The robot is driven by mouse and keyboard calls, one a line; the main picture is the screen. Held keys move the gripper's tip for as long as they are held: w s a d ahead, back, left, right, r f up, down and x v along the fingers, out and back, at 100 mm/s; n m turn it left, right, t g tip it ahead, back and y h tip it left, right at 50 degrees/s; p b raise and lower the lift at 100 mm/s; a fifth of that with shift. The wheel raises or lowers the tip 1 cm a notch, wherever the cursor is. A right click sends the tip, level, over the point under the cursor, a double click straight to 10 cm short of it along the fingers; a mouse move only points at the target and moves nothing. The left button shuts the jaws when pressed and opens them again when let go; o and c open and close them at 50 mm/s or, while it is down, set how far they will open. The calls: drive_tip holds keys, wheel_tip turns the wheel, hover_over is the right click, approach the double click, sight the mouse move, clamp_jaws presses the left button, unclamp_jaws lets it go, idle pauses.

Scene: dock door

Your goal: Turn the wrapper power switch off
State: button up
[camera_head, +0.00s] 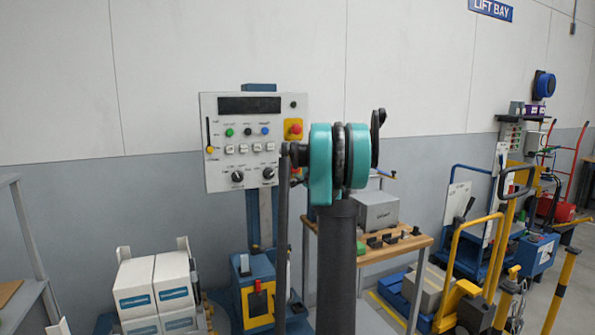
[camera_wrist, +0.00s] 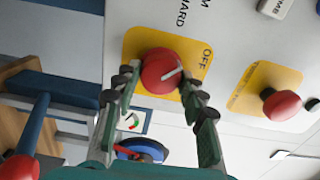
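The wrapper power switch (camera_wrist: 162,68) is a round red knob on a yellow plate (camera_wrist: 135,45) in the wrist view. A white line on the knob slants toward the right, on the side where "OFF" is printed. I cannot tell for sure which position it is set to. My gripper (camera_wrist: 157,84) is open, with one dark fingertip on each side of the knob. A gap shows between fingers and knob; contact cannot be made out. In the head view, my arm largely hides the switch on the right part of the control panel (camera_head: 220,170).
A red mushroom button (camera_wrist: 282,105) on its own yellow plate is right of the switch; it also shows in the head view (camera_head: 293,129). The panel carries several buttons and black knobs. A wooden bench (camera_head: 385,250) stands behind my arm, with white boxes (camera_head: 135,285) at lower left.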

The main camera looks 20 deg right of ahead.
drive_tip(key=o, duration=0.4)
drive_tip(key=s, duration=1.2)
drive_tip(key=shift+d, duration=0.2)
drive_tip(key=shift+a, duration=0.1)
drive_tip(key=s+a+f+n+g+y, duration=0.1)
drive_tip(key=s+a+f+n+g, duration=0.15)
drive_tip(key=s+a+f, duration=0.4)
drive_tip(key=s+a+f+n+g+y, duration=0.2)
drive_tip(key=s+a+f+n, duration=0.15)
drive_tip(key=a, duration=0.65)
drive_tip(key=s+a+f+n+g+y, duration=0.1)
drive_tip(key=s+a+f+n+g, duration=0.25)
drive_tip(key=a+f, duration=0.35)
drive_tip(key=s+f+n+g+h, duration=0.1)
drive_tip(key=s+f+n+g, duration=0.1)
drive_tip(key=s+f, duration=0.3)
drive_tip(key=s+a+f+n+g+h, duration=0.1)
drive_tip(key=s+f, duration=0.5)
drive_tip(key=s, duration=0.6)
drive_tip(key=s+f+n+g+h, duration=0.2)
drive_tip(key=s+f+n, duration=0.3)
drive_tip(key=s, duration=0.4)
drive_tip(key=shift+s+a+f+g+h, duration=0.15)
drive_tip(key=shift+a+f+g+h, duration=0.15)
drive_tip(key=shift+a+g, duration=0.1)
